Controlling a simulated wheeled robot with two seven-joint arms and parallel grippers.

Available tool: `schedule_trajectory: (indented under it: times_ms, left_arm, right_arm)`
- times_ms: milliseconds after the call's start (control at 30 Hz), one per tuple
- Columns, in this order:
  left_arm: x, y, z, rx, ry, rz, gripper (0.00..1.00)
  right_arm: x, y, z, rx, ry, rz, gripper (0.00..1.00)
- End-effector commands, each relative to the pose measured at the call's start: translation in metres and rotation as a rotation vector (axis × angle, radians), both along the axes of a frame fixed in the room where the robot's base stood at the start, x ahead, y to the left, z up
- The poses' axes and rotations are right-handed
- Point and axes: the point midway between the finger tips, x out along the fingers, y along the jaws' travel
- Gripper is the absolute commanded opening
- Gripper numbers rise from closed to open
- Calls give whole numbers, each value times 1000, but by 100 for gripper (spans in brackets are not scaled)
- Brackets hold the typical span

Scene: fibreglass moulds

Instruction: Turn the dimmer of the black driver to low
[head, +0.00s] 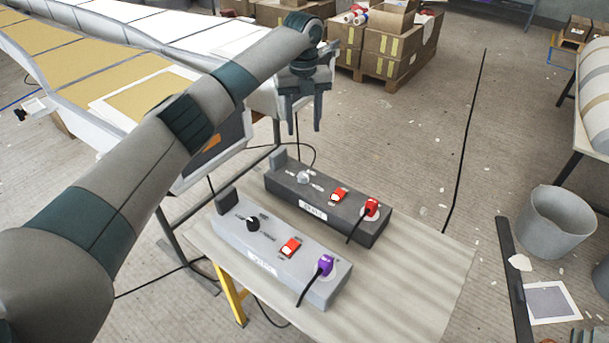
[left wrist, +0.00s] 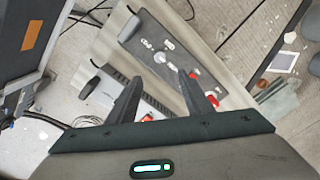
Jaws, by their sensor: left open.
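The black driver (head: 285,187) is a dark box on a small table. Its dimmer is a light grey round knob (head: 303,177) near the left end of its top. A red switch (head: 338,195) and a red plug (head: 371,207) with a black cable are further right on it. My left gripper (head: 304,124) is open and empty, pointing down above and behind the driver. In the left wrist view the black driver (left wrist: 140,47) and its knob (left wrist: 160,57) lie beyond the fingertips (left wrist: 160,78), apart from them. The knob's setting is too small to read.
A lighter grey driver (head: 230,237) with a black knob (head: 252,223), red switch (head: 290,248) and purple plug (head: 325,265) stands in front on the same table (head: 420,265). A long mould (head: 60,50) lies left, boxes (head: 385,50) behind, a bucket (head: 556,222) right.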

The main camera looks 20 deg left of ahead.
Motion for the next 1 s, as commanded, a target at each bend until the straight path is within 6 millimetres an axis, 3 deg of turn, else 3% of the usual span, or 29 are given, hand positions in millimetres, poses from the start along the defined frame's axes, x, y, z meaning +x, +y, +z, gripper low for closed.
schedule_trajectory:
  times_ms: [333, 567, 833, 1000]
  left_arm:
    - [0, 0, -1, 0, 0, 0, 46]
    - [0, 0, -15, 1, 2, 1, 46]
    - [-1, 0, -55, 1, 4, 1, 46]
    - [-1, 0, -85, 1, 4, 2, 46]
  right_arm:
    - [-1, 0, 1, 0, 2, 0, 0]
    - [-8, -4, -1, -7, 21, -1, 0]
    - [-27, -12, -6, -24, 74, -1, 0]
    - [-49, -20, -14, -39, 127, -1, 0]
